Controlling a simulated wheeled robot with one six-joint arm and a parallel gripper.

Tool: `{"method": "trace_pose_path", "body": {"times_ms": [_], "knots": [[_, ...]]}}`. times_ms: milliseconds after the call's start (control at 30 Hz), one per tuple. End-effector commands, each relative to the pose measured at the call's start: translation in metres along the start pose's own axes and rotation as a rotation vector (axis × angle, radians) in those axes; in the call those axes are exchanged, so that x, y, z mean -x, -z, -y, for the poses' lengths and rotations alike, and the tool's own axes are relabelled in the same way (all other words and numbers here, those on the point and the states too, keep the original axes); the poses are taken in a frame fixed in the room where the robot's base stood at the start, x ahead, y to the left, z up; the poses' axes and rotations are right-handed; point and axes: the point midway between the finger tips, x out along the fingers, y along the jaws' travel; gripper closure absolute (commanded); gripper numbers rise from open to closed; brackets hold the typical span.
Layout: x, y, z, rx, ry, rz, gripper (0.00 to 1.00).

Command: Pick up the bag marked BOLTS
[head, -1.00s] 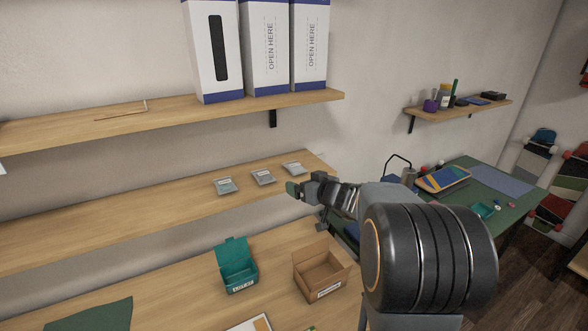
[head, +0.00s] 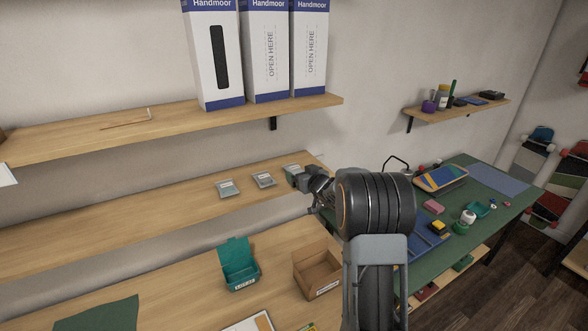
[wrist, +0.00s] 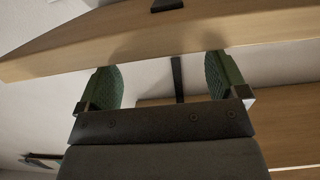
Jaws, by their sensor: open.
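Small grey bags lie on the middle wooden shelf (head: 150,212): a left bag (head: 226,189) and a middle bag (head: 264,180). A third spot at the right is mostly covered by my gripper (head: 294,177), so its bag is hard to make out. The lettering on the bags is too small to read, so I cannot tell which is marked BOLTS. In the wrist view my gripper (wrist: 165,84) is open, its two green pads wide apart with nothing between them. No bag shows in the wrist view.
An upper shelf (head: 150,126) with tall white boxes (head: 268,55) hangs above the bags. Below, a teal box (head: 239,266) and an open cardboard box (head: 317,269) stand on the workbench. A green table (head: 487,220) with several small items is at the right.

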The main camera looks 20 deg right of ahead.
Motion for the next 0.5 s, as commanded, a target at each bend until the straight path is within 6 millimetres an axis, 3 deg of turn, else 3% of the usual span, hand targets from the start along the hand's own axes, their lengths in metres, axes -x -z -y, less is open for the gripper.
{"method": "trace_pose_path", "body": {"times_ms": [300,500], "knots": [[-0.036,0.006,-0.002,0.000,0.002,0.001,0.08],[-0.046,0.004,-0.001,0.001,0.002,0.000,0.08]]}}
